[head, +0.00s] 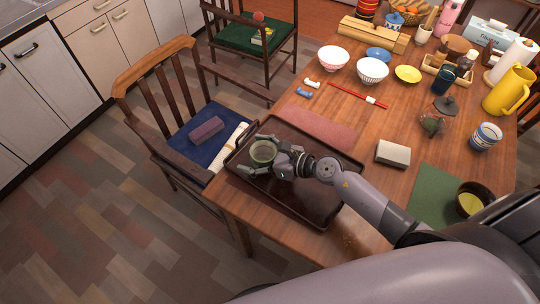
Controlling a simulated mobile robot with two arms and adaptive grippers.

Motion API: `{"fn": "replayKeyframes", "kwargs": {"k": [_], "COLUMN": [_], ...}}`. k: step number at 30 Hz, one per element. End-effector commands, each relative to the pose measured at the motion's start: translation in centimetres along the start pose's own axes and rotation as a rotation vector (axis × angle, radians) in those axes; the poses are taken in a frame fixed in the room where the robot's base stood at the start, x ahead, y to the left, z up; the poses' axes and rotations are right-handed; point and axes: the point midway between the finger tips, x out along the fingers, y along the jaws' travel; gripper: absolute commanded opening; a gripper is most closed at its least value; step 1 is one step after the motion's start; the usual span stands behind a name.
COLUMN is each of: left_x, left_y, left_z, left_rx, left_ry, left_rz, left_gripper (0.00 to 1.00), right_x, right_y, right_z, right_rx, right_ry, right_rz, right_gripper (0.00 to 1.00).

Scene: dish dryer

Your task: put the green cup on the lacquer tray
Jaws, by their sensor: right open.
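The green cup (263,151) is a pale green round cup, upright, mouth facing up. It is at the left part of the dark brown lacquer tray (318,219), inside the tray's outline; I cannot tell for sure whether its base touches the tray. My right gripper (259,158) comes in from the right, with its open fingers on either side of the cup. The gripper and forearm hide part of the tray. My left gripper is not in view.
A pink mat (318,129) lies behind the tray. A beige box (393,153), a small teapot (437,120) and a green mat (430,194) are to the right. Bowls (372,71) stand farther back. A chair (165,100) with a blue cushion stands against the table's left side.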

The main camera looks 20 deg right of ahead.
Motion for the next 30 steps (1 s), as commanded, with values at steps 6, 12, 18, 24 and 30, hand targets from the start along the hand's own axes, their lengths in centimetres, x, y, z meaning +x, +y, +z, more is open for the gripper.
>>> {"fn": "replayKeyframes", "kwargs": {"k": [6, 12, 18, 24, 30], "left_x": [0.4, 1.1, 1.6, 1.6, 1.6], "left_y": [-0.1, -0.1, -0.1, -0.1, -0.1], "left_z": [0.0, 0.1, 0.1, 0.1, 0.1], "left_rx": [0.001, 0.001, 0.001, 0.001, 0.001], "left_ry": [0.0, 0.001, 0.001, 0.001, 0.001], "left_rz": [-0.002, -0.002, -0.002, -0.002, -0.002], "left_gripper": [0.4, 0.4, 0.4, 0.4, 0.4], "right_x": [-4.4, -8.7, -11.0, -11.7, -11.6], "right_y": [0.0, 0.1, 0.0, 0.0, 0.0], "right_z": [-0.5, -0.4, -0.3, -0.1, -0.1], "right_rx": [-0.001, -0.002, 0.0, 0.0, 0.0], "right_ry": [0.008, 0.007, 0.004, 0.003, 0.002], "right_rz": [0.0, 0.001, 0.0, 0.0, 0.0], "right_gripper": [0.78, 0.78, 0.78, 0.78, 0.78]}}
